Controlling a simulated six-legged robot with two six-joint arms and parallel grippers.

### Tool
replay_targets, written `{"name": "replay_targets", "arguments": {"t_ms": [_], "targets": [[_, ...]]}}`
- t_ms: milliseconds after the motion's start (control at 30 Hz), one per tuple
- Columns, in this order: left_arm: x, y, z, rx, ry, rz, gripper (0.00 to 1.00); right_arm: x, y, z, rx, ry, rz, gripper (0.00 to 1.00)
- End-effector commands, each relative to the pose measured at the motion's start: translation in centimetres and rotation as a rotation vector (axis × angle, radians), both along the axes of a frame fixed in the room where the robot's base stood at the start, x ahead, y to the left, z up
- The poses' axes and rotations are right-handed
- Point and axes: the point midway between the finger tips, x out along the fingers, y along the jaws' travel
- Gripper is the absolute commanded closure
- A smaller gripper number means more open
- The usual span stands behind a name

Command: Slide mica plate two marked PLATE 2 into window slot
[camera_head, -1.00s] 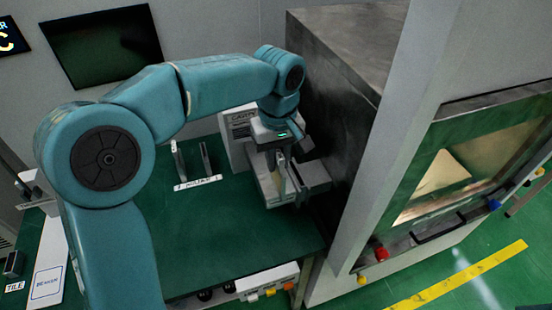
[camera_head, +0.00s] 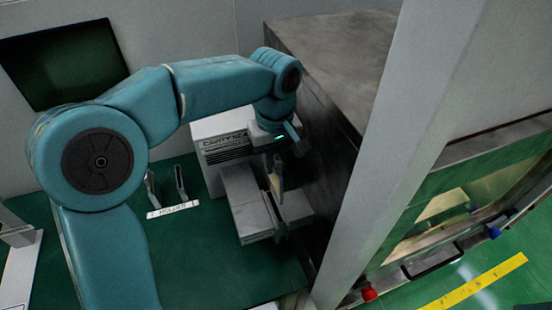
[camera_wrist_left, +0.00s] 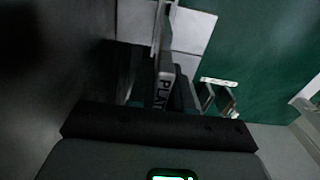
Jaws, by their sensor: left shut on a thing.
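My left gripper (camera_head: 276,172) is shut on a thin upright plate (camera_wrist_left: 166,90). In the left wrist view its edge label reads "PLAT", and the rest of the label is hidden. The plate is over a grey block (camera_head: 240,188) with a long narrow gap along it, beside the dark cavity wall. I cannot tell whether the plate's lower edge is in the gap or above it. The block's pale top also shows in the left wrist view (camera_wrist_left: 193,30). My right gripper is not in view.
A white box labelled "CAVITY" (camera_head: 222,150) stands behind the block. A two-post holder (camera_head: 166,190) with a label strip is to the left on the green table (camera_head: 195,250). The big dark cabinet (camera_head: 335,60) closes off the right side.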

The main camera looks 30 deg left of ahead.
Motion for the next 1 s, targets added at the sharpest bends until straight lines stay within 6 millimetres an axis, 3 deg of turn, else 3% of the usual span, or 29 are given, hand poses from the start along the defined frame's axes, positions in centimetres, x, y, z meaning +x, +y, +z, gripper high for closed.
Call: {"name": "replay_targets", "arguments": {"t_ms": [533, 1000], "targets": [[-0.3, 0.0, -4.6, 0.0, -0.001, -0.001, 1.0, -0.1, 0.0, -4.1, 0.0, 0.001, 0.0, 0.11], [0.0, -0.1, -4.9, -0.001, -0.001, -0.001, 1.0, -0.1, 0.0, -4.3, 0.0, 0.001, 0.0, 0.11]]}}
